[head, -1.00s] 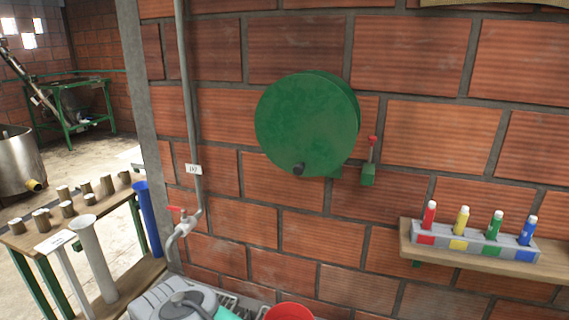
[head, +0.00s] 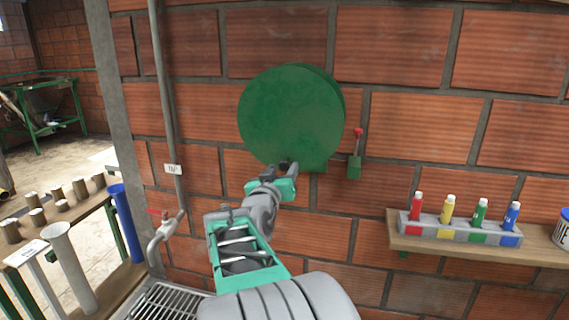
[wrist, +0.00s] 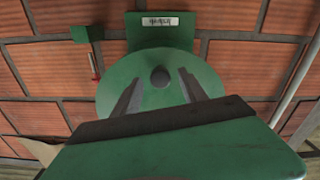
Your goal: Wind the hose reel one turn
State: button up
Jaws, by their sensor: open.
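The hose reel is a large green disc (head: 290,112) fixed to the brick wall in the head view. Its dark round crank knob (head: 285,163) is at the lower edge of the disc. My gripper (head: 283,170) is raised to the knob and partly hides it. In the wrist view the green disc (wrist: 200,68) shows with the dark knob (wrist: 160,77) on its face. My gripper's two fingers (wrist: 159,88) are spread, one to each side of the knob. I cannot tell whether they touch it.
A red-tipped lever on a green box (head: 355,165) is on the wall right of the reel. A wooden shelf (head: 460,250) with coloured bottles is lower right. A pipe with a red-handled tap (head: 165,217) and a bench with wooden cylinders are left.

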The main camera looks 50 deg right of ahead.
aim_at(284, 168)
jog(key=x, duration=0.3)
jog(key=shift+d+p, duration=0.15)
jog(key=shift+p, duration=0.15)
jog(key=shift+c, duration=0.2)
grip_shut()
dwell(0.9)
